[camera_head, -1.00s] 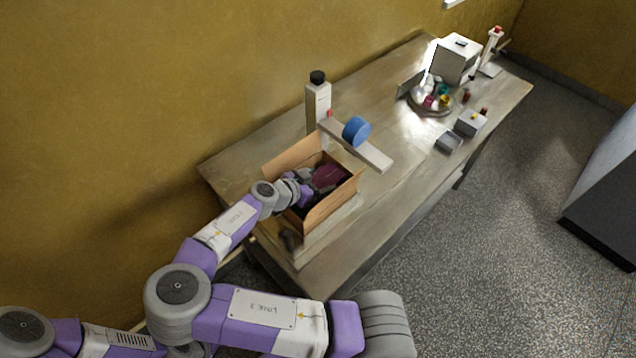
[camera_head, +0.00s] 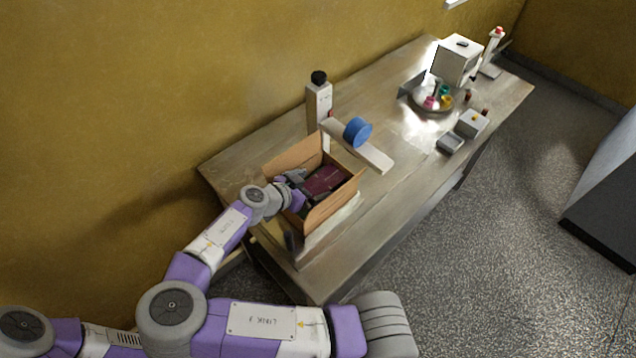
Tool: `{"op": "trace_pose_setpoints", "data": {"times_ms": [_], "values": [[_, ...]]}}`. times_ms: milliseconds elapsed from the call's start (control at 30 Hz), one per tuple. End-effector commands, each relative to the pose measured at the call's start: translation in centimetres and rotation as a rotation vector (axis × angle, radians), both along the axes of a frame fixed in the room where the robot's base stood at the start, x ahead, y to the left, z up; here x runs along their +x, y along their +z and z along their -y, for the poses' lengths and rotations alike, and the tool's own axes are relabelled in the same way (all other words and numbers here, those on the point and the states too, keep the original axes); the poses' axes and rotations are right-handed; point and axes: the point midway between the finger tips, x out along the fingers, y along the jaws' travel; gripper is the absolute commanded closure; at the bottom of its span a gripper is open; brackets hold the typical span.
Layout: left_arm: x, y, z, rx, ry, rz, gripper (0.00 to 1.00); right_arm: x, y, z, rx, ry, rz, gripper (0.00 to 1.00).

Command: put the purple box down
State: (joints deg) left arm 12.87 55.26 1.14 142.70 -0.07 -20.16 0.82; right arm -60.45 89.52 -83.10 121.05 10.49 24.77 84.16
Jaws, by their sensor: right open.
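The purple box (camera_head: 327,180), dark maroon-purple, lies inside the open brown cardboard carton (camera_head: 325,212) on the table. Its top face shows; its underside and what it rests on are hidden. My right gripper (camera_head: 297,182) is at the left inside of the carton, just left of the purple box. It is open, and a small gap seems to separate it from the box, though the fingertips are small and partly hidden. My left gripper is out of view.
A white post (camera_head: 318,103) with a black cap, a blue disc (camera_head: 357,131) and a pale bar stand behind the carton. A round tray (camera_head: 431,107) with small coloured items, a white machine (camera_head: 457,61) and small grey boxes are farther back. The table's middle right is clear.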

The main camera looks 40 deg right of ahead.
Motion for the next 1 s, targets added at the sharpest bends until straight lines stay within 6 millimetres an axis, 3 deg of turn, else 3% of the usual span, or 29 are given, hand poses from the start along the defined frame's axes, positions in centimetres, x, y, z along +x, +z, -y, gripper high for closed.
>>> {"op": "trace_pose_setpoints", "data": {"times_ms": [200, 400, 633, 1000], "values": [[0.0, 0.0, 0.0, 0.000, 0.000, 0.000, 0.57, -0.3, 2.4, -4.4, 0.000, 0.006, 0.003, 0.00], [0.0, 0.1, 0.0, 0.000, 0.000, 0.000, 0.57, -0.6, 3.8, -6.9, 0.000, 0.002, 0.002, 0.00], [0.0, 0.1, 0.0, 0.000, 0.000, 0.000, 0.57, -0.7, 4.3, -7.7, 0.000, 0.000, 0.002, 0.00], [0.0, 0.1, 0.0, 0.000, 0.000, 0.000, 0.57, -0.7, 3.9, -7.0, 0.000, -0.003, -0.001, 0.00]]}}
